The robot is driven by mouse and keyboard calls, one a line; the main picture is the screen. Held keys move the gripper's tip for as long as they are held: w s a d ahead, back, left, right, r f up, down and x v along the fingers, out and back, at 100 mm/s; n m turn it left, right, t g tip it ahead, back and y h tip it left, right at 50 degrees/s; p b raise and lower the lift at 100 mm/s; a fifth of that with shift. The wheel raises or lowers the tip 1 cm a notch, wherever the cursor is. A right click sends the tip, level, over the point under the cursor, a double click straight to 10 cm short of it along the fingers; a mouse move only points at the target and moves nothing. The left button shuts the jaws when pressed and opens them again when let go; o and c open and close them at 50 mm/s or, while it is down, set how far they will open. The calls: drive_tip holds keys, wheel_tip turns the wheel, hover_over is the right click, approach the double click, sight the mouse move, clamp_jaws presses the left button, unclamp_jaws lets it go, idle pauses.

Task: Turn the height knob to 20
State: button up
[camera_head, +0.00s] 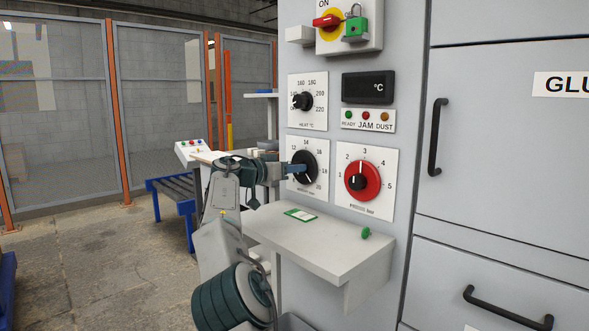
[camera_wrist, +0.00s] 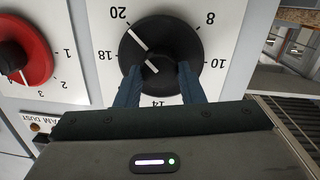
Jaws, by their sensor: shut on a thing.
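The height knob (camera_head: 305,168) is a black dial on a white plate, marked up to 20, below the heat knob. In the wrist view the knob (camera_wrist: 165,38) appears upside down, and its white pointer line aims to the upper left, close to the 20 mark. My gripper (camera_head: 294,169) reaches the knob from the left. In the wrist view its two blue fingers (camera_wrist: 158,82) are shut on the knob's grip, one on each side. The fingers hide the 12 and 16 marks there.
The red pressure knob (camera_head: 362,181) is just right of the height plate, pointing near 3. The heat knob (camera_head: 303,101) is above. A grey shelf (camera_head: 330,246) with a green-and-white card (camera_head: 300,214) juts out below. Mesh fencing (camera_head: 160,90) stands at the left.

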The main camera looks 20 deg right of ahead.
drive_tip(key=shift+w+a, duration=0.2)
drive_tip(key=o, duration=1)
drive_tip(key=shift+w+f, duration=0.1)
drive_tip(key=shift+f, duration=0.05)
drive_tip(key=p+v, duration=0.1)
drive_tip(key=v, duration=1.2)
drive_tip(key=shift+s+a, duration=0.25)
drive_tip(key=shift+a, duration=0.05)
